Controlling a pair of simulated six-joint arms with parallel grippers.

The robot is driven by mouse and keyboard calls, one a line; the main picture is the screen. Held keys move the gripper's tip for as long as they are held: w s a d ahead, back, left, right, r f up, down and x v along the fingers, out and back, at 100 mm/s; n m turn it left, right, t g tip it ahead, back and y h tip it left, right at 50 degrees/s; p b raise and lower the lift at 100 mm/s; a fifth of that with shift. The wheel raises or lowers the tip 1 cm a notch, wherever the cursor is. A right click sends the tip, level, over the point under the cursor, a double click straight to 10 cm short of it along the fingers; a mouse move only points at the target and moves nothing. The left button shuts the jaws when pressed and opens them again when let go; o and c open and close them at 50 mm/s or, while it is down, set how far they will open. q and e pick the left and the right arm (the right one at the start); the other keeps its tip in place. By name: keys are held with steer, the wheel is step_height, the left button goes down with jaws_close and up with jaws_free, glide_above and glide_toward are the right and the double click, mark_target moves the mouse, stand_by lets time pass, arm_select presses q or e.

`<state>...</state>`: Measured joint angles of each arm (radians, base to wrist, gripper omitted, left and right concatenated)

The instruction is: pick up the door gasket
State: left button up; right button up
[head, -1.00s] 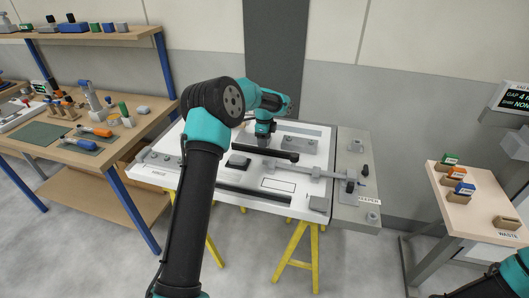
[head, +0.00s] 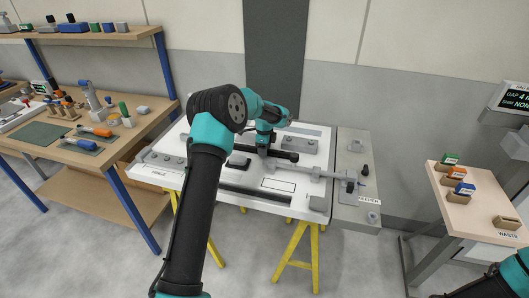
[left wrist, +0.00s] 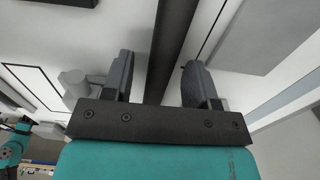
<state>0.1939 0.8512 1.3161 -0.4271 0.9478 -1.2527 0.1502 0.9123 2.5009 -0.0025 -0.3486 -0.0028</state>
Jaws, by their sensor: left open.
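In the left wrist view the strip (left wrist: 172,45) runs between the two open fingers (left wrist: 160,80), with a gap on each side. I cannot tell how far below the fingertips it lies. The left arm crosses in front of the panel and hides part of it. Only a piece of my right arm shows at the lower right, without its gripper.
A second dark strip (head: 255,195) runs along the panel's front. A grey rod (head: 310,172) and a bolted plate (head: 300,143) are close by. A grey side board (head: 352,180) stands to the right. A tool bench (head: 75,150) is left, a small table (head: 480,205) right.

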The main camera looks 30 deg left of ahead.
arm_select(q)
jaws_close()
stand_by(0.5)
steer(key=shift+r, duration=0.1)
step_height(320, 180, up, 10)
stand_by(0.6)
